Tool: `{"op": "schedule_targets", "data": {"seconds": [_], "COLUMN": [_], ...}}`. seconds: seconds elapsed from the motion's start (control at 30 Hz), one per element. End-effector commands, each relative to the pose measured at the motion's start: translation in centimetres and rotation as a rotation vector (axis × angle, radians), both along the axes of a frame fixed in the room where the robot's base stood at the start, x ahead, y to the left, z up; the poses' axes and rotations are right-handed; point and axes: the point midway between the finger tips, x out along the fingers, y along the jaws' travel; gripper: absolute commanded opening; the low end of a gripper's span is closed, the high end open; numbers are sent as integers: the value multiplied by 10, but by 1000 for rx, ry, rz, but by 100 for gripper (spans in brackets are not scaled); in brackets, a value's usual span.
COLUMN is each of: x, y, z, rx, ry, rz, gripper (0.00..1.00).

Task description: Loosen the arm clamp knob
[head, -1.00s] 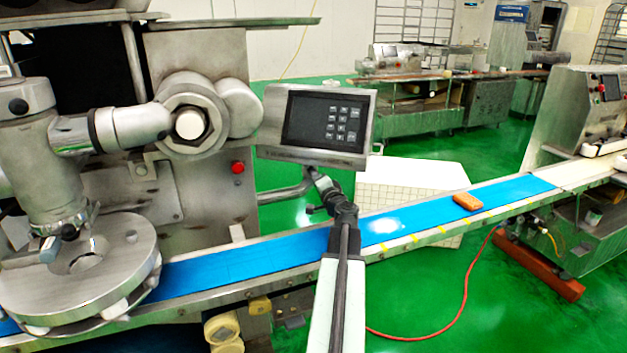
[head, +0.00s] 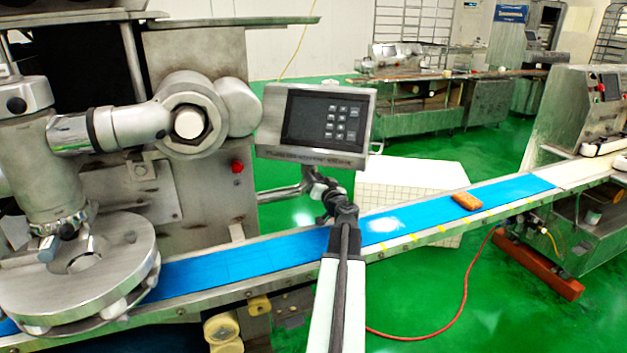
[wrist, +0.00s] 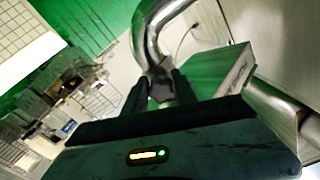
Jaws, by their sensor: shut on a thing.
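The arm clamp knob (wrist: 160,90) is a small grey piece under the bent steel support tube (wrist: 150,40) of the control panel. In the wrist view it sits between the two dark fingers of my gripper (wrist: 160,96), which is shut on it. In the head view my gripper (head: 319,183) reaches up to the tube's end just below the control panel (head: 318,122). There the knob is too small and covered to make out.
A blue conveyor belt (head: 240,262) runs behind my arm, with an orange-brown block (head: 466,201) on it. The encrusting machine's round steel disc (head: 75,275) and a red button (head: 237,167) are at left.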

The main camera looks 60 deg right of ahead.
Motion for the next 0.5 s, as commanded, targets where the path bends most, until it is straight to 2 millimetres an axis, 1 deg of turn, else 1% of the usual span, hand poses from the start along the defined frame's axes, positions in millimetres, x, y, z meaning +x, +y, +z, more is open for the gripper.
{"op": "schedule_targets", "data": {"seconds": [0.2,0.5], "x": [1,1], "y": [0,0], "z": [1,1], "rx": [-46,-62], "ry": [32,44], "rz": [2,2], "gripper": [0,0]}}
